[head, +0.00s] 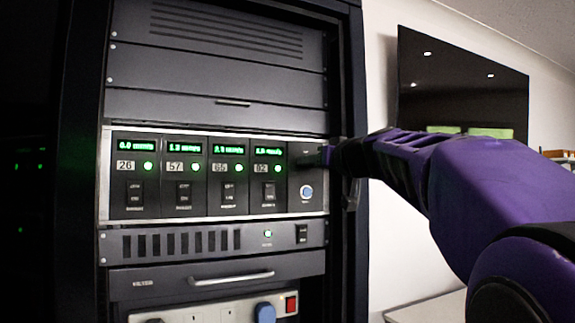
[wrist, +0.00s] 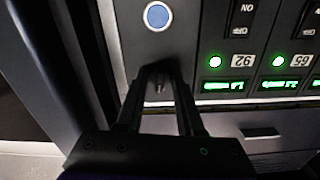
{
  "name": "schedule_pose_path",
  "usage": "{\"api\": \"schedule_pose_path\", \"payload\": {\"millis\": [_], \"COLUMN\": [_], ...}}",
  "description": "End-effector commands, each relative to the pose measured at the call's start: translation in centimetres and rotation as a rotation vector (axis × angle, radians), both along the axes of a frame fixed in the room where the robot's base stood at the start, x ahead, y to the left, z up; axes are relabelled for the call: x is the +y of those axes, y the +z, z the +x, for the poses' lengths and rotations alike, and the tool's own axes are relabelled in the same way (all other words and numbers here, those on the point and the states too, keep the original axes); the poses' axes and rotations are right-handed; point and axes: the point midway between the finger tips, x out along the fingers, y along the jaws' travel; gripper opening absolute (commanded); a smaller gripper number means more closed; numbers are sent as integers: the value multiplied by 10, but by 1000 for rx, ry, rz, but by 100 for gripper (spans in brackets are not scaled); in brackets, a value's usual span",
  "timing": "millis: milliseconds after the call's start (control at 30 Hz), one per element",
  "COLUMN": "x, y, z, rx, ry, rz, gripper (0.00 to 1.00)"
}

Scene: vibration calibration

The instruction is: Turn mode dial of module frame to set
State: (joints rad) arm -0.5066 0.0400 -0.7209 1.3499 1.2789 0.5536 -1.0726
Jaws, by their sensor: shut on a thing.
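The module frame (head: 103,176) is a silver-edged rack panel in the head view, with several dark modules. Each has a green display, a green lamp, a number label and a rocker switch. My gripper (head: 318,158) is at the frame's upper right section, above a round blue button (head: 307,191). In the wrist view, which shows the panel upside down, my gripper (wrist: 160,72) has its fingertips close together against the panel beside the blue button (wrist: 158,16). It is shut on the mode dial, which the fingers mostly hide. The dial's setting cannot be read.
The rack's dark right post (head: 355,240) stands close to my arm. A dark wall screen (head: 460,90) hangs behind.

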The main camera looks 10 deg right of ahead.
Motion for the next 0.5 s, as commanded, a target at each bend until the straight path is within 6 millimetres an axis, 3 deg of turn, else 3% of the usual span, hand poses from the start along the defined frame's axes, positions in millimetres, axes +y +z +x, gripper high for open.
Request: {"api": "schedule_pose_path", "payload": {"millis": [500], "x": [-1], "y": [1], "z": [0], "rx": [141], "ry": [-3], "rz": [442], "gripper": [0]}}
